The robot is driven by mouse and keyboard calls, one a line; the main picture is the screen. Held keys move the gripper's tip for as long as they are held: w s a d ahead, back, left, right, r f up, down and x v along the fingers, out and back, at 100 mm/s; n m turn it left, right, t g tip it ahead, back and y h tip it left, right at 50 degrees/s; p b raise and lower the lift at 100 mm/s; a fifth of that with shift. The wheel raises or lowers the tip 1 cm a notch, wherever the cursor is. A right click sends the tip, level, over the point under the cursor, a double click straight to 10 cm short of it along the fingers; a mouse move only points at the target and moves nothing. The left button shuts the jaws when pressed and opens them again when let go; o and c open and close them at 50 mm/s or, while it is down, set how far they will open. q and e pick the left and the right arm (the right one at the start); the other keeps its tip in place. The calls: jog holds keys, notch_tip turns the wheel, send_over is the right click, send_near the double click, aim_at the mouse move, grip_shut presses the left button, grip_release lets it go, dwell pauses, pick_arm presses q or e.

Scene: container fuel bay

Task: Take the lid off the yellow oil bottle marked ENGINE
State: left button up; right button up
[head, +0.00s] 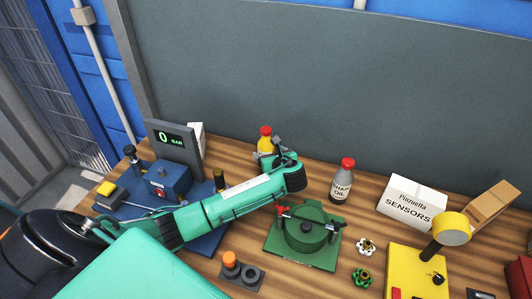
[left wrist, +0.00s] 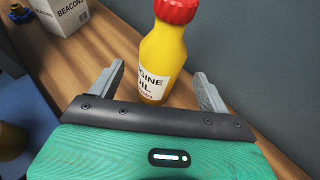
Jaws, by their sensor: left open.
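The yellow bottle marked ENGINE OIL (left wrist: 163,55) stands upright on the wooden bench near the grey back wall. Its red lid (left wrist: 177,10) is on it and is partly cut off by the top edge of the left wrist view. In the head view the bottle (head: 265,146) shows behind my left gripper (head: 270,156), which hides its lower part. My left gripper also shows in the left wrist view (left wrist: 160,90), open, with one finger on each side of the bottle's body and a gap to each. My right gripper is not in view.
A grey CHAIN OIL bottle (head: 341,183) with a red lid stands to the right. A green fixture (head: 305,240) is in front. A gauge stand (head: 172,148) and a white BEACONS box (left wrist: 62,14) are to the left. A SENSORS box (head: 412,204) stands further right.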

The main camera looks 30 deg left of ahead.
aim_at(269, 151)
pick_arm(q)
jog(key=p+x, duration=0.1)
jog(key=x, duration=0.2)
jog(key=shift+w+a, duration=0.25)
jog(key=shift+w+a+f+p, duration=0.35)
jog(key=shift+a, duration=0.15)
jog(key=shift+c, duration=1.4)
jog(key=c, duration=0.9)
jog(key=shift+o, duration=0.2)
jog(key=shift+r, duration=0.1)
